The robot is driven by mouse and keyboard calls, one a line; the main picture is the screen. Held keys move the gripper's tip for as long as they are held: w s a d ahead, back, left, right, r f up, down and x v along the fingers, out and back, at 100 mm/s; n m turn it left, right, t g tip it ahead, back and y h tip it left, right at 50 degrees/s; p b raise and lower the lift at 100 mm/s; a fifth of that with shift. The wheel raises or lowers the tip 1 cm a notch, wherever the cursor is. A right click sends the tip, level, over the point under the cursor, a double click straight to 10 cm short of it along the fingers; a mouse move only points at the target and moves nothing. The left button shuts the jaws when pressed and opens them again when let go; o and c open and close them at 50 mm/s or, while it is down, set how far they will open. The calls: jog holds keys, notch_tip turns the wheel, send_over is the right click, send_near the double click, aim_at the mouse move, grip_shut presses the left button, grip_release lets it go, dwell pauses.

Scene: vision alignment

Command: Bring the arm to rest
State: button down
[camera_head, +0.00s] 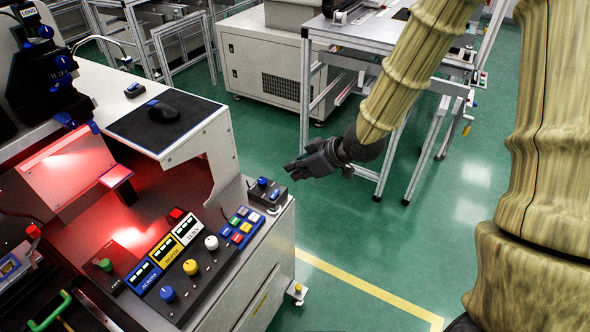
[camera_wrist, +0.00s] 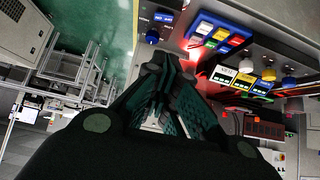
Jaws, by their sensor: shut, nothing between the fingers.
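My gripper (camera_head: 296,170) hangs in the air over the green floor, to the right of the control console (camera_head: 271,262) in the head view. It is dark and points left, toward the console. In the wrist view my gripper (camera_wrist: 160,70) points up the picture, its fingers close together with nothing between them. It appears apart from the console and touches nothing that I can see. My arm comes down from the upper right in the head view.
A metal frame table (camera_head: 306,95) and a grey cabinet (camera_head: 270,65) stand behind my gripper. Green floor (camera_head: 350,232) is clear below.

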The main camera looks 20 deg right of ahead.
dwell(0.3)
jog(key=s+a+f+m+g+h, duration=0.1)
jog(key=s+f+m+g, duration=0.15)
jog(key=s+f, duration=0.55)
jog(key=s+f+m+g+h, duration=0.1)
jog(key=s+f+m+h, duration=0.2)
jog(key=f, duration=1)
jog(key=s+f+m+g, duration=0.1)
jog(key=s+f, duration=0.5)
jog(key=s, duration=0.4)
jog(key=s+f+m+g+h, duration=0.1)
jog(key=s+f, duration=0.4)
jog(key=s, duration=0.5)
jog(key=shift+f+g+h+p, duration=0.3)
jog(key=shift+f+g, duration=0.1)
jog(key=shift+g, duration=0.35)
